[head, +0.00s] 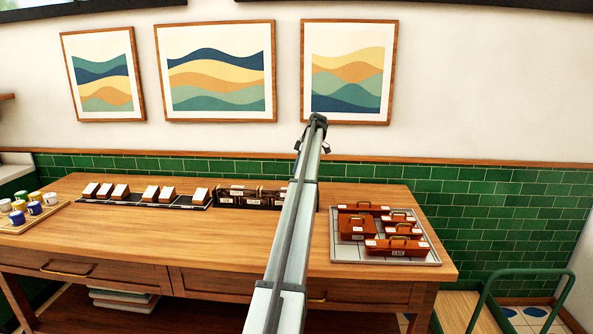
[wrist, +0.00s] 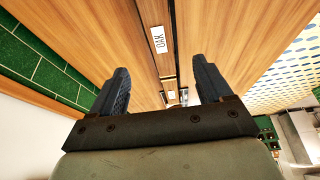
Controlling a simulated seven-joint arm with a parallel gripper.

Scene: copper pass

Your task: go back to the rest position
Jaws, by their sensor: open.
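My gripper (wrist: 160,84) shows in the wrist view with its two dark fingers spread apart. Nothing is held between them. A white label reading "OAK" (wrist: 158,39) lies ahead of the fingers, on a dark strip between wooden surfaces. In the head view my arm reaches up across the middle of the table (head: 130,222). Its far end stands in front of the wall below the right picture, and the fingers cannot be made out there.
A grey tray (head: 432,257) with several red-brown cases stands right of my arm. A row of dark holders (head: 183,202) with white-topped blocks and a dark rack (head: 240,197) stand left of it. A wooden tray (head: 61,209) with small jars is far left. The front tabletop is clear.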

